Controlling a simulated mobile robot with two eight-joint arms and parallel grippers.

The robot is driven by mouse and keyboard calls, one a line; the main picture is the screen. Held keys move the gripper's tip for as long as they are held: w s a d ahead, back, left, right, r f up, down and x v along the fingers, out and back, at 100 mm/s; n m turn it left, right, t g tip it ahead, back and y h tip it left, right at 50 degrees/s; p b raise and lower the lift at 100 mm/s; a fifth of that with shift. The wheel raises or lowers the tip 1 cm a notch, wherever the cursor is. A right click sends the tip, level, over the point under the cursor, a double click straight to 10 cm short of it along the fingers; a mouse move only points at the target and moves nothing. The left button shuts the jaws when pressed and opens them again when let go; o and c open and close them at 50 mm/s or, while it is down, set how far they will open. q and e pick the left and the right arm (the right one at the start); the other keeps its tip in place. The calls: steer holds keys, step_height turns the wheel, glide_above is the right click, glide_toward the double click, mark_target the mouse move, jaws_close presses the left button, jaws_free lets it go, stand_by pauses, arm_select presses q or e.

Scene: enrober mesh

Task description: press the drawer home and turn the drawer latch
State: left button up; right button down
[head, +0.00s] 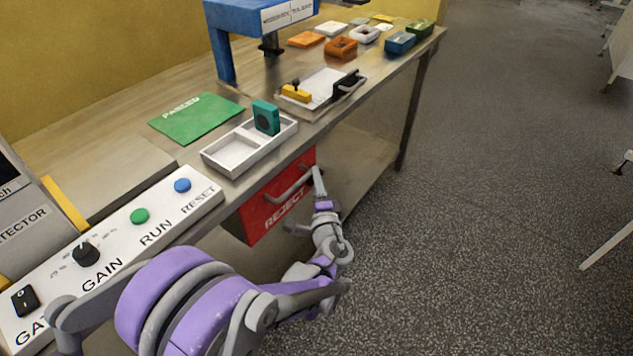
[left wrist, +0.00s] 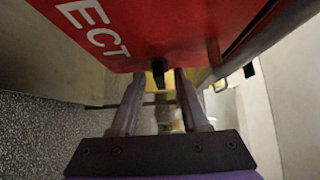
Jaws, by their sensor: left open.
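The red drawer (head: 260,216), marked REJECT, is under the table edge in the head view, with a grey bar handle (head: 290,184) across its front. I cannot tell whether it is fully in. In the left wrist view the red drawer front (left wrist: 130,35) fills the top. A small black latch (left wrist: 158,72) sticks out at its edge. My left gripper (left wrist: 159,78) is open, its fingertips on either side of the latch; contact is not clear. In the head view my left gripper (head: 318,180) is at the drawer's right end. My right gripper is not in view.
A control panel (head: 120,240) with buttons and a knob is at the left. A white two-part tray (head: 230,170) holding a teal block (head: 266,118) stands on the table above the drawer. The speckled floor (head: 480,200) to the right is clear.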

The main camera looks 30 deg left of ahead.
arm_select(q)
jaws_close()
steer(key=shift+w+r+m+g+h+p, duration=0.2)
steer(key=shift+m+g+h+p, duration=0.3)
steer(key=shift+m+g+p, duration=1.2)
steer(key=shift+w+r+m+g+h+p, duration=0.15)
steer(key=shift+m+g+h+p, duration=0.75)
steer(key=shift+g, duration=1.45)
steer(key=shift+w+r+m+g+h+p, duration=0.15)
steer(key=shift+m+g+p, duration=0.8)
steer(key=shift+m+g, duration=0.95)
steer(key=shift+r+g, duration=0.1)
steer(key=shift+g, duration=0.25)
jaws_free()
